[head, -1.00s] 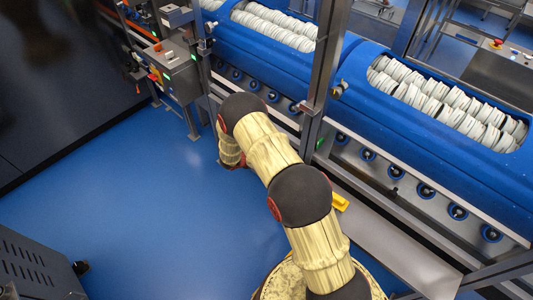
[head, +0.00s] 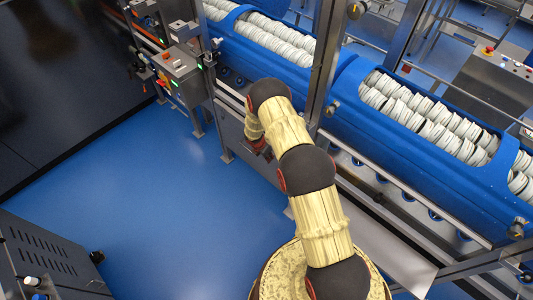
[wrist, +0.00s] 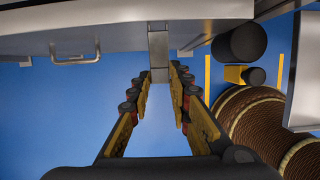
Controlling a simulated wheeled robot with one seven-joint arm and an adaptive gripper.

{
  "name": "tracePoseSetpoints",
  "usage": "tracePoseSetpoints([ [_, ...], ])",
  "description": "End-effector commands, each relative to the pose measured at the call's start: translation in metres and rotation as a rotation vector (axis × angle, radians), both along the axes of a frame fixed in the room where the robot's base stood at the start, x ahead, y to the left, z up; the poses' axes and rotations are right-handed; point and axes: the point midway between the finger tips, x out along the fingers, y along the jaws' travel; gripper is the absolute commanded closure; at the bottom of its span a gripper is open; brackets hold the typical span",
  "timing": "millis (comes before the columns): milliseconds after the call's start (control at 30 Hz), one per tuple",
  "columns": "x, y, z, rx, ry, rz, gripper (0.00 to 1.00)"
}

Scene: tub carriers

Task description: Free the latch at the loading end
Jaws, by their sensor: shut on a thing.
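In the wrist view my gripper (wrist: 160,80) is shut on a narrow grey metal bar (wrist: 158,48). The bar hangs from the edge of a grey panel and its lower end lies between the fingertips. I cannot tell from the frames whether this bar is the latch. In the head view my arm reaches up and left to the front of the conveyor line, and its own links hide most of the gripper. Blue tub carriers (head: 352,88) filled with stacked white pieces (head: 430,112) stand on the line behind it.
A grey control box (head: 180,68) stands at the line's left. A steel post (head: 325,60) rises beside my arm. A grey cabinet (head: 40,255) is at lower left. Blue floor (head: 170,215) is clear between. The wrist view shows a handle (wrist: 76,60) and yellow block (wrist: 235,74).

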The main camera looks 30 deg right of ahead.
Motion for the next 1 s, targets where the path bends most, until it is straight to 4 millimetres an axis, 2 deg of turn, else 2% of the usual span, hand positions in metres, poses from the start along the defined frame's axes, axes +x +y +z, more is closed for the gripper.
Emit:
tracePoseSetpoints([
  [67,0.0020,-0.0010,0.0058,0.018,0.003,0.000,1.00],
  [800,0.0020,-0.0017,0.0041,0.061,0.020,0.001,1.00],
  [833,0.0020,-0.0018,0.0041,0.061,0.020,0.001,0.79],
  [1000,0.0016,-0.0016,0.0040,0.061,0.020,0.001,0.70],
])
